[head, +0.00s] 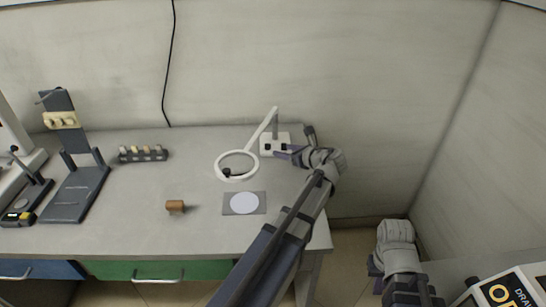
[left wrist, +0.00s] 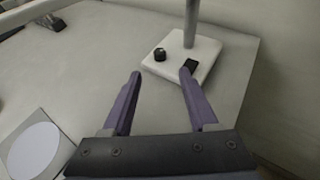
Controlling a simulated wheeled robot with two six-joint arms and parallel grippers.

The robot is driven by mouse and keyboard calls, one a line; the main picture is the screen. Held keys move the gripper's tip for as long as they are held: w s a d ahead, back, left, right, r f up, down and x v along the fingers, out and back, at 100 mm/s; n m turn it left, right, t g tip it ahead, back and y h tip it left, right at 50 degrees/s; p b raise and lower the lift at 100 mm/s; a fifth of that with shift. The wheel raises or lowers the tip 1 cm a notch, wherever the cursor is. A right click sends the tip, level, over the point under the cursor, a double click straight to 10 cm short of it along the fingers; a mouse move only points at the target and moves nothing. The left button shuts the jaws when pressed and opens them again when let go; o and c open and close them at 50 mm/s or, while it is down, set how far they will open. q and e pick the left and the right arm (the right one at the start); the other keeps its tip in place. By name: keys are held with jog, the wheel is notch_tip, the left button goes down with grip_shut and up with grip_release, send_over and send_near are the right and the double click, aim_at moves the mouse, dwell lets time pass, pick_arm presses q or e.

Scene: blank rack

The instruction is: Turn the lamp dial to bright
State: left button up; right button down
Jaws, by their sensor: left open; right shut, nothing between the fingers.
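The lamp is a white ring magnifier (head: 237,166) on an arm rising from a square white base (left wrist: 205,50) at the desk's right back. The dial is a small round black knob (left wrist: 159,55) on the base; its setting is too small to read. In the head view my left gripper (head: 285,153) is at the base's front right. My right gripper (head: 376,265) is shut and empty, right of the desk.
A small rack (head: 143,154) and a dark stand (head: 78,195) are to the left. A wall rises close behind the lamp. A labelled box (head: 505,292) is at bottom right.

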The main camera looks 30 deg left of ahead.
aim_at(269, 146)
pick_arm(q)
jog(key=shift+w+a+r, duration=0.1)
jog(key=shift+w+a, duration=0.05)
jog(key=shift+a, duration=0.05)
jog(key=b+x, duration=0.2)
jog(key=x, duration=0.4)
jog(key=shift+w+a, duration=0.1)
jog(key=shift+a, duration=0.1)
jog(key=shift+w+a+f+b, duration=0.2)
jog(key=shift+a+f+b, duration=0.1)
jog(key=shift+a+b, duration=0.15)
jog(key=shift+a, duration=0.1)
grip_shut()
